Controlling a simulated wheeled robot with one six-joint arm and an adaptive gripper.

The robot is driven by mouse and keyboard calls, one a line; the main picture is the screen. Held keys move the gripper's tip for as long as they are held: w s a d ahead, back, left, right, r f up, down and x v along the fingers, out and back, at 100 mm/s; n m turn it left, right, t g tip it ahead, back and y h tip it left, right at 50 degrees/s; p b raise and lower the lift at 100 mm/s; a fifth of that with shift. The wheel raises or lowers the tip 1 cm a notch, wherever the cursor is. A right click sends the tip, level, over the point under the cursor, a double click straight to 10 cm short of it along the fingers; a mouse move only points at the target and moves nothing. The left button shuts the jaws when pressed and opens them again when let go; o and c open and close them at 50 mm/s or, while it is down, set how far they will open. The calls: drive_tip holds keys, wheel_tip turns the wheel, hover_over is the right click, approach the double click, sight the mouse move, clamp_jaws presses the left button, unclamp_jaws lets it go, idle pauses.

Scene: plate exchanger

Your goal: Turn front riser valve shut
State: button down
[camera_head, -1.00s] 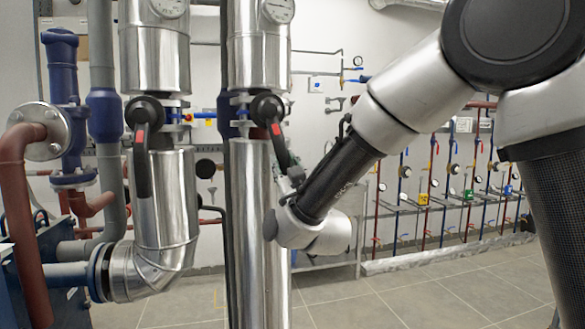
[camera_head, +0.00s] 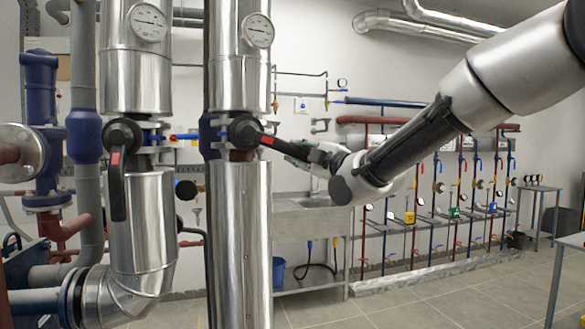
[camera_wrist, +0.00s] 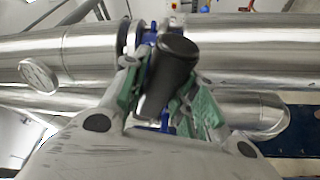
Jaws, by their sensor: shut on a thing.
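The front riser valve has a black lever (camera_head: 277,145) with a red mark, on a round black hub (camera_head: 243,131) on the right-hand silver riser. The lever points right and slightly down, close to level across the upright pipe. My gripper (camera_head: 302,151) is shut on the lever's outer end, partly hiding it. In the wrist view the black lever end (camera_wrist: 172,62) sits between the green-padded fingers of my gripper (camera_wrist: 158,98). A second black lever (camera_head: 117,185) on the left-hand riser hangs straight down, apart from my gripper.
Round gauges (camera_head: 147,22) sit above both valves. A steel sink table (camera_head: 310,222) and a wall rack of red and blue pipes (camera_head: 440,190) stand behind. Blue and red-brown pipes crowd the left. Tiled floor (camera_head: 440,295) is open at the right.

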drive_tip(key=r+n, duration=0.1)
drive_tip(key=d+r+n, duration=0.1)
drive_tip(key=r, duration=0.1)
drive_tip(key=shift+w+r+n+g, duration=0.1)
drive_tip(key=shift+n+g, duration=0.2)
drive_tip(key=shift+g, duration=0.1)
drive_tip(key=shift+r+n+g, duration=0.4)
drive_tip(key=shift+r+n, duration=0.6)
drive_tip(key=shift+r, duration=0.4)
drive_tip(key=c, duration=1.1)
unclamp_jaws()
drive_tip(key=v, duration=1.2)
drive_tip(key=shift+a, duration=0.15)
